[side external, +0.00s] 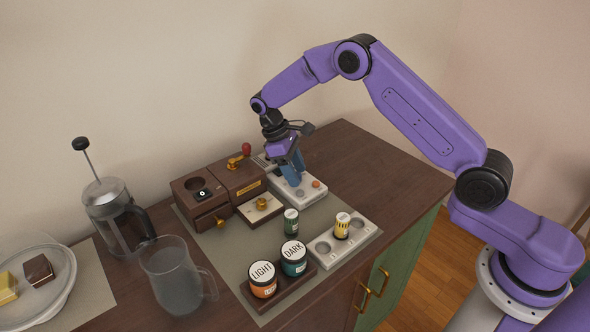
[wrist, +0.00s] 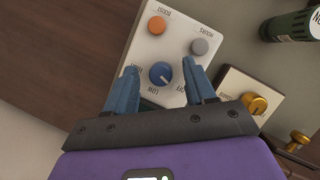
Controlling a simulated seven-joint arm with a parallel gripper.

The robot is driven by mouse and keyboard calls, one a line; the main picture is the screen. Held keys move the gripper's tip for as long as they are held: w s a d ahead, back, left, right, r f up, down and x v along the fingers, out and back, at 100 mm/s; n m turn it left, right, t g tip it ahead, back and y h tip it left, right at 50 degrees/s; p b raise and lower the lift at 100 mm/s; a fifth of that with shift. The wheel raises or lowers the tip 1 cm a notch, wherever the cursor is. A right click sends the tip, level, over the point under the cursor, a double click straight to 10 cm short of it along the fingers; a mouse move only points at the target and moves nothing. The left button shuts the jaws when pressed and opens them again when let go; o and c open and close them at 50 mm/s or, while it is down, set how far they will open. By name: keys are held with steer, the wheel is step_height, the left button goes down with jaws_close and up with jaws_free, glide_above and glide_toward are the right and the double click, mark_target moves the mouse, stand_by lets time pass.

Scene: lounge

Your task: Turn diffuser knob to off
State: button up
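The white diffuser panel (side external: 312,193) stands on the grey mat near the back of the cabinet. In the wrist view the panel (wrist: 140,62) carries a blue knob (wrist: 161,73), an orange button (wrist: 157,25) and a grey button (wrist: 199,46). Labels, including LOW and OFF, surround the blue knob; its pale mark is too small to read surely. My gripper (wrist: 160,80) is open, with one blue finger on each side of the knob and visible gaps. In the side view my gripper (side external: 293,172) is over the panel and hides the knob.
Beside the panel is a white plate with a brass knob (side external: 262,203), near a wooden box (side external: 235,180) with a red-topped lever. Green (side external: 291,221) and yellow (side external: 342,225) canisters, LIGHT (side external: 263,280) and DARK (side external: 293,258) jars stand in front. The cabinet's right top is clear.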

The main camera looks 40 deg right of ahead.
steer(key=v, duration=1.7)
steer(key=shift+w+r, duration=0.1)
steer(key=shift+r, duration=0.1)
stand_by(0.3)
